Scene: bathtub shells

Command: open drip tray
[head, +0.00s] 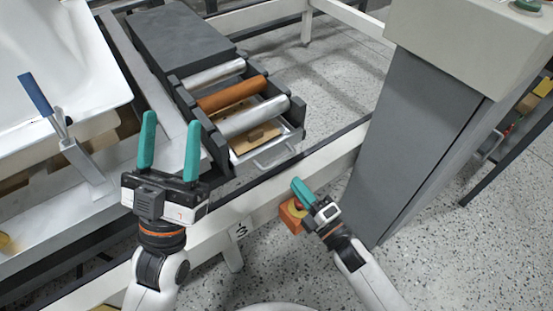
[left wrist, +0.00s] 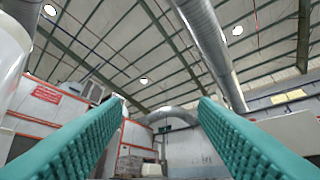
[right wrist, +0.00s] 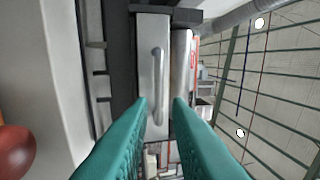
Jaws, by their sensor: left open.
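The drip tray (head: 236,160) is a shallow metal tray low in the roller unit, below the rollers, with a bar handle (head: 277,156) on its front. In the right wrist view the handle (right wrist: 157,85) runs upright in the picture on the tray's pale front (right wrist: 148,60), ahead of my fingers. My right gripper (head: 299,186) is open and empty, short of the handle and apart from it; the fingers (right wrist: 160,101) show a gap between them. My left gripper (head: 170,120) is open and empty, fingers pointing up, left of the roller unit.
The roller unit has silver rollers and an orange-brown roller (head: 232,95). A white frame rail (head: 262,190) runs in front, with an orange box (head: 291,214) beside my right gripper. A grey machine column (head: 425,130) stands right. A blue-handled tool (head: 38,95) is at left.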

